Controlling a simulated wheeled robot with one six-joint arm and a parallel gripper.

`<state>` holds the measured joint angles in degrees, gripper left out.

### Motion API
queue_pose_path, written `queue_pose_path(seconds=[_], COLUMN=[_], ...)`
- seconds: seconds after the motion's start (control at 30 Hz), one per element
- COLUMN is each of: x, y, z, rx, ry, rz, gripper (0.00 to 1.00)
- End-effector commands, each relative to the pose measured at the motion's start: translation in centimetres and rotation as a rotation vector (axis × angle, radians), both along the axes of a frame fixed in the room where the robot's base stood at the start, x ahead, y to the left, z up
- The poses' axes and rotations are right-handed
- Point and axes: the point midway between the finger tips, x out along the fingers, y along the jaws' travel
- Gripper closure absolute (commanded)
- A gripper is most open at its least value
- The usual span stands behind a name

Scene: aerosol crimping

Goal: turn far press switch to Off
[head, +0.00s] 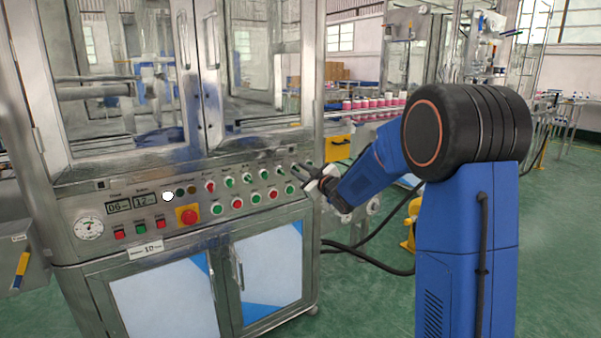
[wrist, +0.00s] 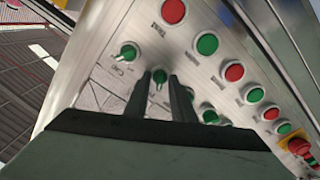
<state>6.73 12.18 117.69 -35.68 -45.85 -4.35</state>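The control panel (head: 150,205) carries rows of green and red buttons and switches. My gripper (head: 299,173) is at the panel's right end, close to its face. In the wrist view my two dark fingers (wrist: 160,78) stand apart, with a green rotary switch (wrist: 160,75) showing between their tips. I cannot tell whether the fingers touch it. Another green rotary switch (wrist: 128,52) sits up and left of it, nearer the panel's edge. The labels are too small to read, so I cannot tell which is the far press switch or how it is set.
A red push button (wrist: 173,12) and a green one (wrist: 207,44) lie beside the switches in the wrist view. A red emergency stop on yellow (head: 188,216) is farther left. Black cables (head: 370,258) hang near the cabinet's right side.

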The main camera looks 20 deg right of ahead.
Motion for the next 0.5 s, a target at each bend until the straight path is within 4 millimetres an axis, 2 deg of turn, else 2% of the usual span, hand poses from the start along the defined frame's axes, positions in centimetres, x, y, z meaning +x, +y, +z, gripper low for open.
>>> queue_pose_path(seconds=[0.33,0.5], x=[-0.2,-1.7], y=[-0.1,-0.6], z=[0.0,0.0], rx=[0.001,0.001], ry=[0.001,0.001], rz=[-0.001,-0.001], gripper=[0.74,0.74])
